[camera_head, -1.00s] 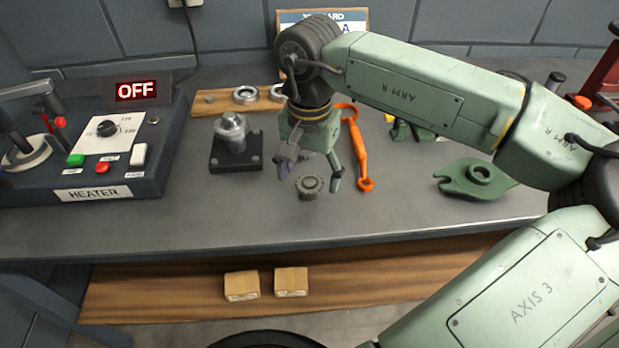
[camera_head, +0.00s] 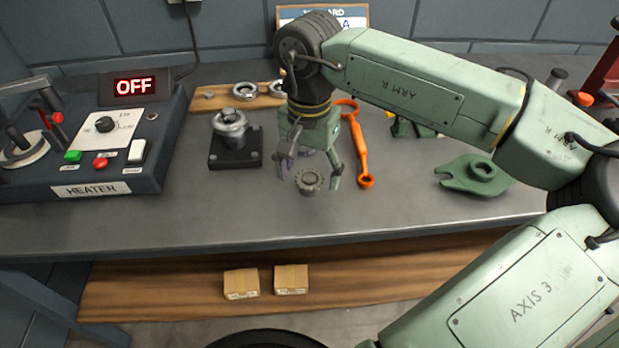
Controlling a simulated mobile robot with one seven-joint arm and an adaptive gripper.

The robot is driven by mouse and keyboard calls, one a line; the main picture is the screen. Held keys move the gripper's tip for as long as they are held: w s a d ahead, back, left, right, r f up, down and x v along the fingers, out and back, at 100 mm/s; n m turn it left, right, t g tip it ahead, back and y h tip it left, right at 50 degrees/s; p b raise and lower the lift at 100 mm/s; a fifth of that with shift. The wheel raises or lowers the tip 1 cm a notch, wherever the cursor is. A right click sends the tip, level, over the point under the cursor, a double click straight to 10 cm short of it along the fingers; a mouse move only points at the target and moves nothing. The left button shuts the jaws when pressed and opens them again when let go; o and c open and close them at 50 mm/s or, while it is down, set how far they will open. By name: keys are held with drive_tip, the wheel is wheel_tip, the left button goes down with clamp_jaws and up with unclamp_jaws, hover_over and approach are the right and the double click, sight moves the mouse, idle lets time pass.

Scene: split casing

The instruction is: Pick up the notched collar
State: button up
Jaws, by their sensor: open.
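The notched collar (camera_head: 309,181) is a small dark grey ring with teeth around its rim. It lies on the grey bench top near the middle of the view. My gripper (camera_head: 310,174) points down over the collar with its fingers spread, one to the left and one to the right of it. The gripper is open and holds nothing. I cannot tell whether the fingertips touch the bench or how high they are above it.
An orange wrench (camera_head: 361,152) lies close to the right of my gripper. A black block with a metal part (camera_head: 235,140) stands to the left. A heater (camera_head: 90,150) reading OFF is far left, and a green flanged part (camera_head: 470,176) lies right. The bench front is clear.

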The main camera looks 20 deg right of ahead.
drive_tip(key=shift+c, duration=0.2)
drive_tip(key=c, duration=1)
drive_tip(key=shift+r, duration=0.15)
drive_tip(key=shift+c, duration=0.2)
